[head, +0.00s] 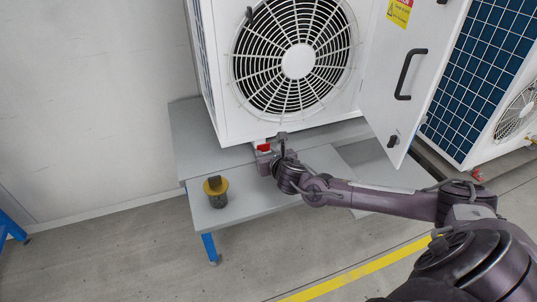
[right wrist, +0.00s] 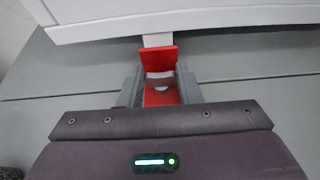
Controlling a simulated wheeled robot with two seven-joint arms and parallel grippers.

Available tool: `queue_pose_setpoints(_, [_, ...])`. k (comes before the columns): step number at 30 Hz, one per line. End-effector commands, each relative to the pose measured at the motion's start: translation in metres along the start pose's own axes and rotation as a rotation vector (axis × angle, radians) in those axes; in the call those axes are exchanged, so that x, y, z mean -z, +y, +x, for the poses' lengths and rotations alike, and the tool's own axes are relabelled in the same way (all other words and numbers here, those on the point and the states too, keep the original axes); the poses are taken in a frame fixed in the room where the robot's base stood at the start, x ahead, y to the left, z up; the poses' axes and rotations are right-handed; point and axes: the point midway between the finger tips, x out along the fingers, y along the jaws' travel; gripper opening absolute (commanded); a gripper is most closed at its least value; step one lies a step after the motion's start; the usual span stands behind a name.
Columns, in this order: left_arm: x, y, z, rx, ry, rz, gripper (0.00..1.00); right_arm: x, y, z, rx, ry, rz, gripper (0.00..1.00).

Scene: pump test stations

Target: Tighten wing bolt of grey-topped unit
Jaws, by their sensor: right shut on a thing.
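A white fan unit (head: 222,105) stands on a grey bench. Its top is out of view, so I cannot tell its colour. A red part (head: 264,147), apparently the wing bolt, sits at the unit's lower front edge. In the right wrist view the red part (right wrist: 160,53) stands in front of a short white stub (right wrist: 157,40) under the unit. My right gripper (head: 265,153) is shut on the red part, with a grey finger on either side in the right wrist view (right wrist: 160,88). My left gripper is not in view.
The unit's white door (head: 400,100) with a black handle hangs open at right. Another unit with a blue grid panel (head: 480,70) stands beyond. The floor in front is clear.

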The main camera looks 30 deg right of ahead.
Motion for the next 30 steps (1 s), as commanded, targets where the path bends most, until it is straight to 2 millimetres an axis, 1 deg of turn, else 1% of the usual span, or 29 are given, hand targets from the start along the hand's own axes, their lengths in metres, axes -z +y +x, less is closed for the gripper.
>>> queue_pose_setpoints(2, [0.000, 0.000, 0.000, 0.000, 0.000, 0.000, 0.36, -0.001, 0.000, 0.000, 0.000, -0.001, 0.001, 0.08])
queue_pose_setpoints(3, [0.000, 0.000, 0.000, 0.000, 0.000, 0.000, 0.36, -0.001, 0.000, 0.000, 0.000, -0.001, 0.001, 0.33])
queue_pose_setpoints(7, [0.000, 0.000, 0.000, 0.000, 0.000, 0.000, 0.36, -0.001, 0.000, 0.000, -0.001, -0.001, 0.000, 0.50])
queue_pose_setpoints(8, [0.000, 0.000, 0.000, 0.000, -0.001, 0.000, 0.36, -0.001, 0.000, 0.000, -0.001, -0.001, 0.000, 0.53])
queue_pose_setpoints(15, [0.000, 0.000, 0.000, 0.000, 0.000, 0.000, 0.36, 0.000, 0.000, 0.000, -0.001, 0.000, -0.001, 0.53])
queue_pose_setpoints(18, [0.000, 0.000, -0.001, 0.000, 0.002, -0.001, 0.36, 0.000, 0.000, -0.005, -0.002, 0.000, -0.002, 0.53])
queue_pose_setpoints(21, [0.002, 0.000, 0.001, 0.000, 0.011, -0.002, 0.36, 0.000, -0.001, -0.018, -0.002, 0.001, -0.004, 0.53])
queue_pose_setpoints(24, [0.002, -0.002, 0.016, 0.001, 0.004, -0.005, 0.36, 0.000, -0.001, -0.036, -0.002, 0.002, -0.004, 0.53])
queue_pose_setpoints(30, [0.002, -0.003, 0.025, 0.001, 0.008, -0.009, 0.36, 0.000, 0.000, -0.067, -0.002, 0.001, -0.003, 0.53])
